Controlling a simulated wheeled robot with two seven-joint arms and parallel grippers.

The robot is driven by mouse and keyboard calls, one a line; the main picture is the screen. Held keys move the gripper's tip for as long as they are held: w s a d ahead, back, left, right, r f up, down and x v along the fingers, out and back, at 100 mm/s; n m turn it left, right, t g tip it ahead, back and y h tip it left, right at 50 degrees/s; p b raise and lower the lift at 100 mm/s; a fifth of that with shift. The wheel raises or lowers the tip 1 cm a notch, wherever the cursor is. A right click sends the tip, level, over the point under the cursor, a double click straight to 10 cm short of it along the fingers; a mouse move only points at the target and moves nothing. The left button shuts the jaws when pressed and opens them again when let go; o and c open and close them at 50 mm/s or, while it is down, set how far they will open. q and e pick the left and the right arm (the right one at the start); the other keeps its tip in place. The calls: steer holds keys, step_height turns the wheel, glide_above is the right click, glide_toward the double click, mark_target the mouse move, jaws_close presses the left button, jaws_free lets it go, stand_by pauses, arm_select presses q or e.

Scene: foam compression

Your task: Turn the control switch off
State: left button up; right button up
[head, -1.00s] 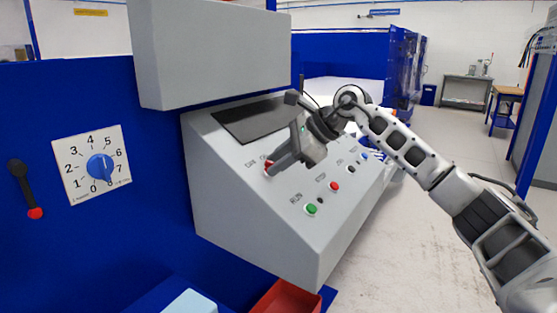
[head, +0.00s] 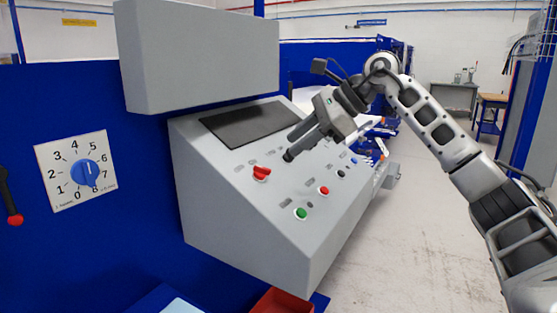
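The control switch is a red rotary knob (head: 261,173) on the upper left of the sloped grey control panel (head: 235,215), below the dark screen. Its handle lies tilted, with its right end higher in the picture. My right gripper (head: 290,146) is above the panel, up and to the right of the red knob and apart from it. Its fingers point down and left toward the panel. I see no object between them, but the gap between the fingertips is hard to judge. My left gripper is not in view.
A green button (head: 301,213), a red button (head: 323,190) and a black button (head: 341,173) sit on the panel. A grey box (head: 200,55) overhangs the panel. A blue dial (head: 87,173) is on the left wall. A red bin (head: 282,302) stands below the panel.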

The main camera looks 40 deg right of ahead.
steer(key=v, duration=0.6)
steer(key=shift+s+d+r, duration=0.15)
steer(key=shift+s+r, duration=0.1)
steer(key=shift+r, duration=0.05)
